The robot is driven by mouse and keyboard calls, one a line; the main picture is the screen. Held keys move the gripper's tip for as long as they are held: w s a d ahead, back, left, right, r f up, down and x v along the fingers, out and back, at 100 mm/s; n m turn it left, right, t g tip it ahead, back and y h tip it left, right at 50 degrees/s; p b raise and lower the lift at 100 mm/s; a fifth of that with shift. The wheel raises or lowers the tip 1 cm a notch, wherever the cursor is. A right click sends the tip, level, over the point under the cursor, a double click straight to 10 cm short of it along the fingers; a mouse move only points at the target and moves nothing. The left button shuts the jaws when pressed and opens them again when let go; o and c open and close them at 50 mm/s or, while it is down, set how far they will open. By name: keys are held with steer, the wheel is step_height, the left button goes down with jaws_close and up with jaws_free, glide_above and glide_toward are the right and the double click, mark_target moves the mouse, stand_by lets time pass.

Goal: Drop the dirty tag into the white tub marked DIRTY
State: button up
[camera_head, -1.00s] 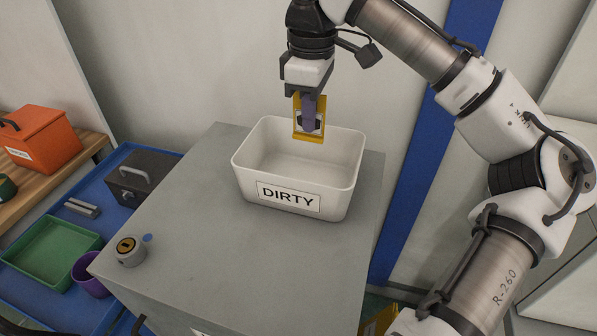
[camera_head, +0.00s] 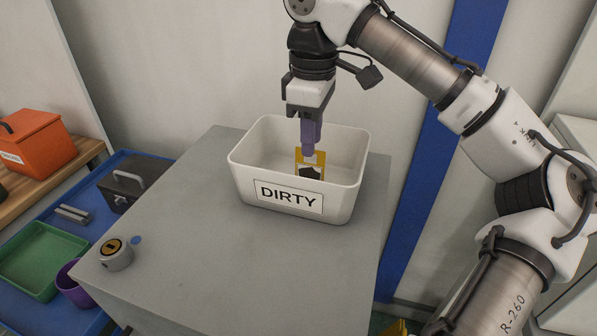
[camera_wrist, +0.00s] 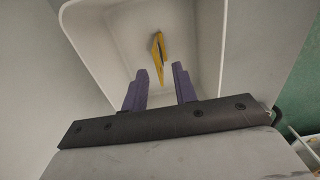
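The white tub (camera_head: 240,178) marked DIRTY stands on the grey cabinet top. My gripper (camera_head: 312,150) points down over the tub, with its purple fingertips at about rim height or just inside. In the wrist view my gripper (camera_wrist: 160,71) is open, with a gap between its two fingers. The dirty tag (camera_head: 303,160), yellow with a dark patch, is inside the tub's outline below the fingers. In the wrist view the tag (camera_wrist: 158,52) shows nearly edge-on beyond the fingertips, apart from them. Its lower part is hidden by the tub's front wall; I cannot tell whether it touches the floor.
A round grey knob with a yellow and black top (camera_head: 115,253) is at the cabinet's left front. A blue bench at left holds a green tray (camera_head: 42,262), a purple cup (camera_head: 72,285) and a dark box (camera_head: 125,182). An orange box (camera_head: 38,145) stands farther left.

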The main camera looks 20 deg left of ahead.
step_height(320, 180, up, 14)
steer(key=p, duration=0.2)
stand_by(0.5)
steer(key=shift+f, duration=0.1)
